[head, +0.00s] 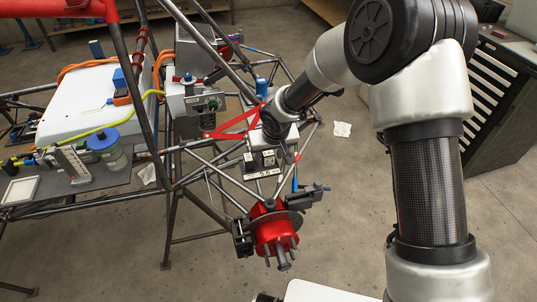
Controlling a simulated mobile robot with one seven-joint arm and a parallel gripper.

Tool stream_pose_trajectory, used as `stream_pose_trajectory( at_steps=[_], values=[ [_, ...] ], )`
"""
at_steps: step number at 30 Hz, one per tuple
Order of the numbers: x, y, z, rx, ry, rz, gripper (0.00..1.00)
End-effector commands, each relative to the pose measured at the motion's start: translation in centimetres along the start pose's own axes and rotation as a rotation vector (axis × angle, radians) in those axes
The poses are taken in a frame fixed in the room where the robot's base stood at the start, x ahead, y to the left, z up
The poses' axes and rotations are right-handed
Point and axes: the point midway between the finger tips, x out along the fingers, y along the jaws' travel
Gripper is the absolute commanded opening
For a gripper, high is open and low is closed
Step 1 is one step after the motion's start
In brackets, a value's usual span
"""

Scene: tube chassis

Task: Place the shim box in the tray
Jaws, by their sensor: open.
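My gripper (261,163) is at the end of my arm, pointing down over the middle of the tube chassis, with its fingers apart. A small pale block with a dark marking (262,173), possibly the shim box, shows right below the fingertips. I cannot tell whether they touch it, and the gripper hides part of it.
On the panel (105,180) near the tray stand a blue-lidded jar (105,153), a grey upright block (73,166) and several small fittings. Chassis tubes and a red triangular frame (235,124) surround my gripper. A red hub (276,232) sits in front.

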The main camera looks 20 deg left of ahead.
Motion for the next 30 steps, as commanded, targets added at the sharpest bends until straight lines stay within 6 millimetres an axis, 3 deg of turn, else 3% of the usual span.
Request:
stream_pose_trajectory(
  at_steps=[5, 18, 24, 30],
  values=[
    [-1.6, 0.0, -0.2, 0.002, 0.002, 0.0, 0.48],
    [-10.5, 0.1, -0.2, 0.002, 0.002, 0.001, 0.48],
    [-12.2, 0.0, -0.1, 0.0, 0.001, 0.0, 0.48],
    [-12.4, 0.1, -0.1, 0.0, 0.0, 0.001, 0.48]
  ],
)
